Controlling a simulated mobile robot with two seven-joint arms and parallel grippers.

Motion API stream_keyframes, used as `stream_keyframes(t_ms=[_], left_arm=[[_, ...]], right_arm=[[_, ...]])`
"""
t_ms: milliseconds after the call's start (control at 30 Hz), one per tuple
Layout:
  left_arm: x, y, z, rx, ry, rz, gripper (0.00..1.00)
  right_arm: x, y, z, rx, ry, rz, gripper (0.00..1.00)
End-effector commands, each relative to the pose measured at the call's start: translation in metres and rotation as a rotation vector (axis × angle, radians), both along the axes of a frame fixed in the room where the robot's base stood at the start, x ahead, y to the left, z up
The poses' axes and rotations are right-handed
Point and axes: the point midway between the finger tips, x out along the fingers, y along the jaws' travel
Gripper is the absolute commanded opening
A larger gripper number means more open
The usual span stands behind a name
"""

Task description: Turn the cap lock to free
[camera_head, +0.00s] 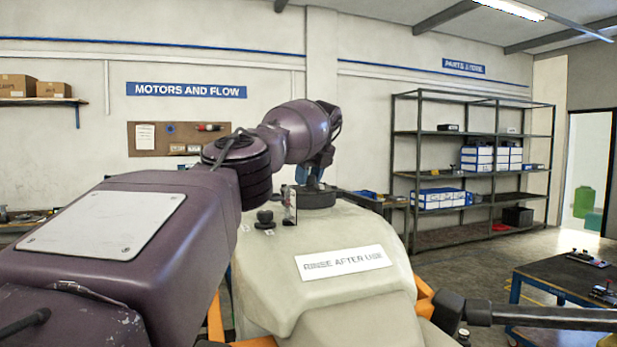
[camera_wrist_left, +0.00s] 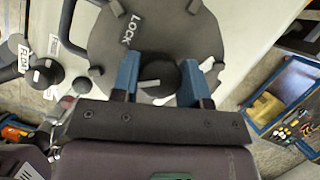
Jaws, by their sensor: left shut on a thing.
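The pale tank (camera_head: 345,235) bears a RINSE AFTER USE label, with a dark round cap (camera_head: 318,198) on top. In the left wrist view the cap (camera_wrist_left: 195,30) fills the top middle, with lugs on its rim and the word LOCK in white. A dark round knob (camera_wrist_left: 160,76) with a pale mark stands at the cap's near part. My left gripper (camera_wrist_left: 157,84) has its blue fingers on both sides of this knob and is shut on it. In the head view my left gripper (camera_head: 304,174) points down at the cap, partly hidden by its own wrist. My right gripper is not in view.
A small black knob (camera_head: 265,217) and an upright plate (camera_head: 290,205) stand on the tank left of the cap. Labelled black controls (camera_wrist_left: 45,75) show at left in the wrist view. A dark drone arm (camera_head: 540,316) extends right. Shelves (camera_head: 475,165) stand behind.

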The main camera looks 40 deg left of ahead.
Motion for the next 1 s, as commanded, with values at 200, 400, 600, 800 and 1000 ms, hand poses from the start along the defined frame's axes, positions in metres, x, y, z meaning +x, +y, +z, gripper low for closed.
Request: stream_keyframes(t_ms=[200,400,600,800,1000], left_arm=[[0.0000,-0.0005,-0.0002,0.001,0.000,0.054,0.17],[-0.0001,-0.0007,-0.0005,0.001,0.001,0.092,0.17],[-0.0001,-0.0011,-0.0008,0.000,0.002,0.116,0.17],[-0.0004,-0.0006,-0.0009,0.000,0.001,0.127,0.17],[-0.0003,-0.0007,-0.0011,0.000,0.003,0.129,0.17]], right_arm=[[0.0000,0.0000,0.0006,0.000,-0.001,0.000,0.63],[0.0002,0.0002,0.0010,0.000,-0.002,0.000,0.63],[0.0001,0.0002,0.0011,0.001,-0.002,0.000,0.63],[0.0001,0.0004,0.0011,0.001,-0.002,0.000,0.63],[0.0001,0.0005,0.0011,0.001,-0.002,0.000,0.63]])
